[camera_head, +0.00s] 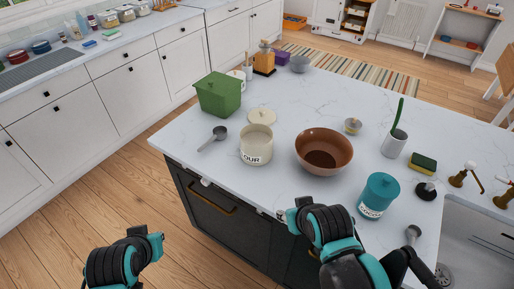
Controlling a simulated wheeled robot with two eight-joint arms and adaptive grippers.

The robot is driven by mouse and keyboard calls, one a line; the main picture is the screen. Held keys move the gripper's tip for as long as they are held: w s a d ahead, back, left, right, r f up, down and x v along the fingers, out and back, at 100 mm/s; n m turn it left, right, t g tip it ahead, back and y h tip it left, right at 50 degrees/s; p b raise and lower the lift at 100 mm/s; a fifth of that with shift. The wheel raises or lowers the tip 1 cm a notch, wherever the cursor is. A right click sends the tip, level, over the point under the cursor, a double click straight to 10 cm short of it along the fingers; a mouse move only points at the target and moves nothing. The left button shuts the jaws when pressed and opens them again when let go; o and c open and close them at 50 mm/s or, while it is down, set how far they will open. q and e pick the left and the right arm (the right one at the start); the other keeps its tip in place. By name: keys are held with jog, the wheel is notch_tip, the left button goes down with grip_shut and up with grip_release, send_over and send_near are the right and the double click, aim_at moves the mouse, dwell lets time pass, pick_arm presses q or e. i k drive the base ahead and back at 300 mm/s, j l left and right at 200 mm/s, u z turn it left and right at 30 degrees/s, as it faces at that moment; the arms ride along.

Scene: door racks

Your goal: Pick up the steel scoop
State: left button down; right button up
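A steel scoop (219,132) lies on the white marble island top, near its left front edge, left of the cream flour canister. A second grey metal scoop-like piece (413,232) shows at the lower right, by the front of the island. My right arm reaches in from the bottom; its dark end, which looks like my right gripper (408,262), is just below that second piece. Its fingers are too unclear to tell open or shut, or whether they touch it. My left arm is at the lower left over the floor, and its gripper is not visible.
The island (300,90) also holds a green lidded box (218,95), the flour canister (256,146), a brown bowl (324,151), a teal canister (379,195), a utensil cup (394,144) and a sponge (424,162). A sink (470,245) is at right. Marble around the left scoop is clear.

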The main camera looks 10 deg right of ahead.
aim_at(220, 133)
jog(key=i+j+z, duration=0.15)
jog(key=j, duration=0.2)
jog(key=i+j+z, duration=0.15)
jog(key=j, duration=0.25)
jog(key=i+j+z, duration=0.2)
jog(key=j, duration=0.25)
jog(key=i+j+z, duration=0.15)
jog(key=j, duration=0.25)
jog(key=i+j+z, duration=0.15)
jog(key=j, duration=0.3)
jog(key=j+z, duration=0.15)
jog(key=j, duration=0.3)
